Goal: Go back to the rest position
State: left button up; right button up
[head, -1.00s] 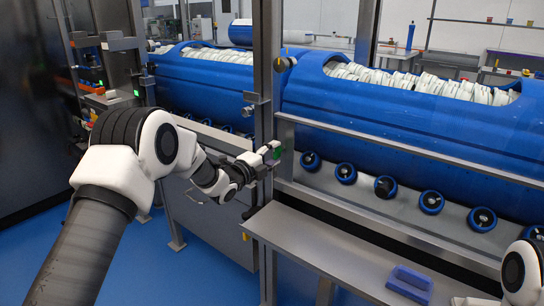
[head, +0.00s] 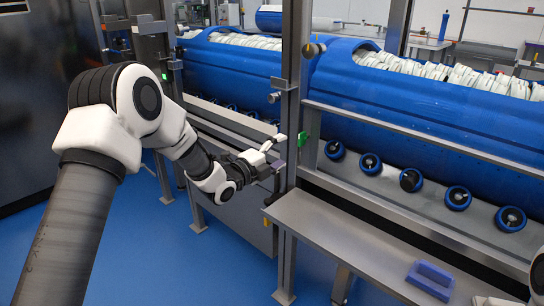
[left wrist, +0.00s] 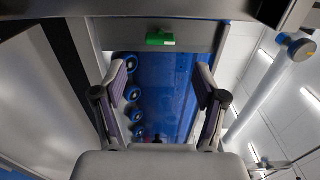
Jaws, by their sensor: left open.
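My left gripper (head: 279,152) is open and empty in the head view, in front of the metal post (head: 291,110), with its arm reaching in from the left. In the left wrist view the two fingers (left wrist: 160,72) stand wide apart with nothing between them. A small green block-like part (head: 303,139) on the post is just right of the fingertips and apart from them. It also shows in the left wrist view (left wrist: 160,39), beyond the fingers. A white piece of my right arm shows at the lower right edge of the head view. The right gripper is not visible.
Two blue tubs (head: 445,125) filled with white pieces lie behind metal rails. Blue-rimmed rollers (head: 411,180) line the sloped bed below. A grey shelf (head: 340,235) juts out in front and carries a blue block (head: 430,279). Blue floor (head: 195,265) is clear at lower left.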

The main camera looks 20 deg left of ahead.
pick_arm(q)
jog(key=shift+v, duration=1.85)
